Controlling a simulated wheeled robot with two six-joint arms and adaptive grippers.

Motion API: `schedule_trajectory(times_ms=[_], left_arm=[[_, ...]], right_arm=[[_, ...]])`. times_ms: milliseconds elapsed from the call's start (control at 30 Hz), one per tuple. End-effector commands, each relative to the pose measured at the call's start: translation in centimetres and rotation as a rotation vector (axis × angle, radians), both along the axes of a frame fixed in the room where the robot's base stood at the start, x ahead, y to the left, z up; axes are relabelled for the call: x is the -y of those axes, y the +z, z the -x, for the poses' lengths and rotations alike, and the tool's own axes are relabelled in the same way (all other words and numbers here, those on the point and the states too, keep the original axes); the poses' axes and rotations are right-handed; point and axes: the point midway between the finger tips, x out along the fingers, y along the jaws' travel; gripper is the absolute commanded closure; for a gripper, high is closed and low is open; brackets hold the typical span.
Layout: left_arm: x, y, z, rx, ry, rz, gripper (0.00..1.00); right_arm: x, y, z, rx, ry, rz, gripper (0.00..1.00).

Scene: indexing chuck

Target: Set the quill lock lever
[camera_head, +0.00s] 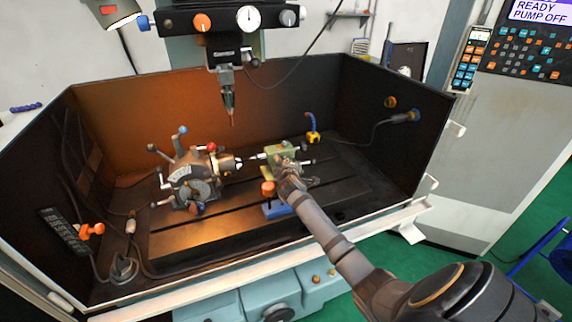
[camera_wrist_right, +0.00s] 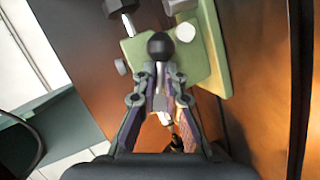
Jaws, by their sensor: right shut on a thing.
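The quill lock lever, with a black ball knob (camera_wrist_right: 160,45) and a pale shaft (camera_wrist_right: 161,78), sits on the green tailstock (camera_wrist_right: 205,50) in the right wrist view. In the head view the green tailstock (camera_head: 283,153) stands on the machine table, and my right arm partly covers it. My right gripper (camera_head: 287,168) is at the tailstock's near side. In the wrist view its two fingers (camera_wrist_right: 160,84) are shut on the lever's shaft, with the ball just beyond the tips. My left gripper is not in view.
The indexing chuck (camera_head: 195,182) stands left of the tailstock on the slotted table (camera_head: 190,235). The machine spindle (camera_head: 228,95) hangs above. A blue block with an orange knob (camera_head: 268,188) is near my right gripper. Dark enclosure walls surround the table.

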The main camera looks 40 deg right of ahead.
Motion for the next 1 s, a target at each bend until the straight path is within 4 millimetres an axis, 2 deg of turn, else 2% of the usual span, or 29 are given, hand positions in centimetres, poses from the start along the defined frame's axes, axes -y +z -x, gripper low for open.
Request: schedule_trajectory(times_ms=[333,367,400,500,533,833,1000], left_arm=[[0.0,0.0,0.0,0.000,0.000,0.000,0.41],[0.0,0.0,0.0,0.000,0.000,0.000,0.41],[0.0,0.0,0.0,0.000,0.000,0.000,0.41],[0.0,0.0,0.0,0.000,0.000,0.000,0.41],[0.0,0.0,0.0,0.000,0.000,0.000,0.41],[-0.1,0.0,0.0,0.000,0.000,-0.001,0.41],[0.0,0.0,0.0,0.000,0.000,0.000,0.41]], right_arm=[[0.0,-0.2,0.0,-0.003,-0.001,0.001,1.00],[0.0,-0.2,0.0,-0.003,-0.001,0.001,0.88],[0.0,-0.2,0.0,-0.003,-0.001,0.001,0.83],[0.0,-0.1,0.0,-0.003,0.000,0.001,0.69],[0.0,-0.1,0.0,-0.002,0.000,0.000,0.68],[-0.1,0.0,0.2,0.000,0.000,0.001,0.68],[-1.3,0.7,2.1,-0.001,0.002,0.002,0.68]])
